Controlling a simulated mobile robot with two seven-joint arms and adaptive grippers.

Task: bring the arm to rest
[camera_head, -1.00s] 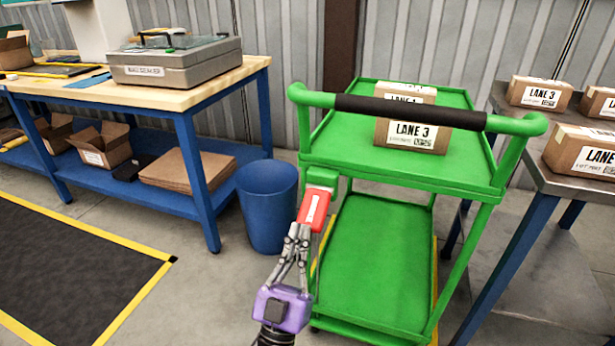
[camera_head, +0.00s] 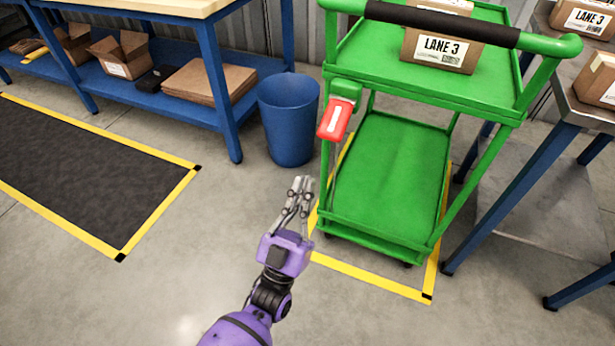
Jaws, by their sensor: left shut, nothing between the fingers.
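My left gripper (camera_head: 300,187) is purple with grey fingers. It is shut and empty, over the floor in front of the green cart (camera_head: 395,185). Its fingertips point up and away, below and left of a red handle (camera_head: 335,118) on the cart's near left corner. A gap shows between the fingertips and the handle. My left arm comes in from the bottom of the view. My right gripper is not in view.
A carton marked LANE 3 (camera_head: 440,45) stands on the cart's top shelf. A blue bin (camera_head: 289,118) stands left of the cart. A blue-legged workbench (camera_head: 217,85) is at the upper left. A table with cartons (camera_head: 587,15) is at the right. Floor at the lower left is clear.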

